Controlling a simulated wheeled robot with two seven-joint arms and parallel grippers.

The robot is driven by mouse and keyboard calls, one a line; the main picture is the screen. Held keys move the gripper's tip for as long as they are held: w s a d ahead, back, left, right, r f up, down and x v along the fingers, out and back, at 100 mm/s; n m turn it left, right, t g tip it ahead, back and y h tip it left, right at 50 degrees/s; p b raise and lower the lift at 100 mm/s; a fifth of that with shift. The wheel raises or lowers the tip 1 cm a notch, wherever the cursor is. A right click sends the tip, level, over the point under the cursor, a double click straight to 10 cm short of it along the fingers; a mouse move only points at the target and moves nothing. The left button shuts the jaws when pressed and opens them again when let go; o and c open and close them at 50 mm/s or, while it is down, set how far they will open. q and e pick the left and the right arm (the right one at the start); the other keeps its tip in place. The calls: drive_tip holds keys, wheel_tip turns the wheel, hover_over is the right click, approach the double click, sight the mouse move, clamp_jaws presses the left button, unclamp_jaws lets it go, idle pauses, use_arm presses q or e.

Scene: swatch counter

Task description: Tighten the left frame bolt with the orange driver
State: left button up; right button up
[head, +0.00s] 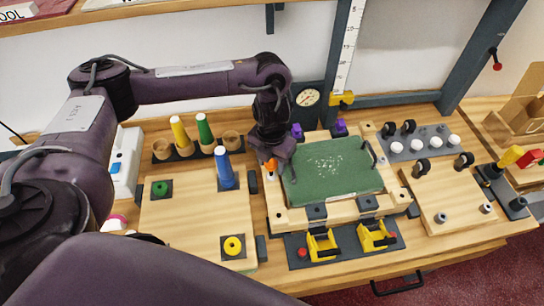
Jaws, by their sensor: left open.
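The frame (285,222) is a pale wooden border around a green speckled panel (330,175) in the middle of the counter. A small orange piece (270,165), with a white part below it, stands at the frame's left side; it may be the orange driver. My left gripper (277,158) is open and points down right at this piece. I cannot tell whether its fingers are around it or beside it. The left frame bolt is not clear, as the gripper covers that area. My right gripper is not in view.
Purple knobs (341,127) stand behind the panel, and yellow clamps (374,238) sit at its front. A board with a blue cone (225,168) is to the left.

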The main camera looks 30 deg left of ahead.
use_arm(q)
drive_tip(key=n+p, duration=0.2)
drive_tip(key=n, duration=0.1)
drive_tip(key=n+p, duration=0.2)
drive_tip(key=n, duration=0.1)
drive_tip(key=n+p, duration=0.2)
drive_tip(key=n, duration=0.1)
drive_tip(key=shift+r, duration=0.4)
drive_tip(key=shift+a+f+n+p, duration=0.1)
drive_tip(key=shift+f+n+p, duration=0.1)
drive_tip(key=shift+n+p, duration=0.45)
drive_tip(key=shift+f+n, duration=0.2)
drive_tip(key=shift+n, duration=0.15)
drive_tip(key=n, duration=1.1)
drive_tip(key=shift+s+n, duration=0.1)
drive_tip(key=shift+n, duration=0.2)
drive_tip(key=shift+c, duration=0.4)
